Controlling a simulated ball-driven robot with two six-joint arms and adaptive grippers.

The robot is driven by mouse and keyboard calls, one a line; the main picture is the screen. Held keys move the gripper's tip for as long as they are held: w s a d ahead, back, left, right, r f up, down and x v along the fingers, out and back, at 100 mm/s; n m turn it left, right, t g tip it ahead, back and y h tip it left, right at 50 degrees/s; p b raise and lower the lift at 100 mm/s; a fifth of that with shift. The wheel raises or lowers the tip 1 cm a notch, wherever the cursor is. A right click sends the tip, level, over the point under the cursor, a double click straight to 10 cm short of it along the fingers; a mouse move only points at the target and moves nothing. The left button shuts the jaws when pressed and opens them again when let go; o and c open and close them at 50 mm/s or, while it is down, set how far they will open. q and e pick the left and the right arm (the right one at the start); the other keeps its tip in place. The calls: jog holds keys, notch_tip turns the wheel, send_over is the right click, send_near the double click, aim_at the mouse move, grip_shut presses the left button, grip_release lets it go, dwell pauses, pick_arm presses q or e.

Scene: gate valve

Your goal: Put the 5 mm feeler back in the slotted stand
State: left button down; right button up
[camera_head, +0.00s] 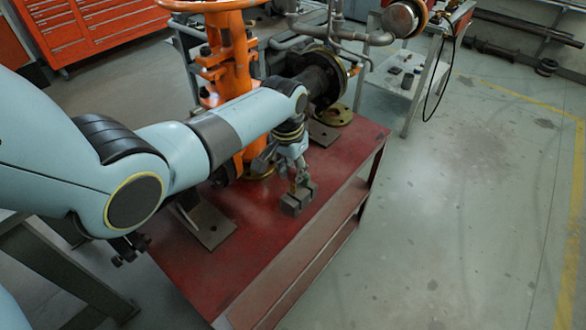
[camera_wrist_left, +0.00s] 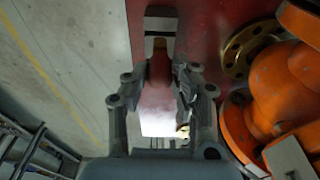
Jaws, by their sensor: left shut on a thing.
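My left gripper (camera_head: 297,172) hangs over the red table, just above the slotted stand (camera_head: 292,207), a small grey block near the table's right edge. The gripper is shut on the feeler (camera_head: 294,186), of which only a small brownish part shows between the fingers and the stand. I cannot tell whether its end is inside a slot or only above it. My right gripper is not in view.
The orange gate valve (camera_head: 232,60) and its dark flanged pipe (camera_head: 318,80) stand close behind my left arm. The red table (camera_head: 255,265) is clear in front of the stand. A grey cart (camera_head: 415,85) stands at the back right; the floor right of the table is open.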

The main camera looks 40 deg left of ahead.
aim_at(293, 193)
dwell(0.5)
pick_arm(q)
jog(key=shift+f+b, duration=2.1)
jog(key=shift+f, duration=0.8)
jog(key=c, duration=1)
grip_release()
jog(key=shift+r, duration=0.1)
jog(key=r, duration=0.4)
jog(key=s+r, duration=0.1)
jog(key=r, duration=0.7)
jog(key=shift+s, duration=0.2)
jog(key=shift+f, duration=0.1)
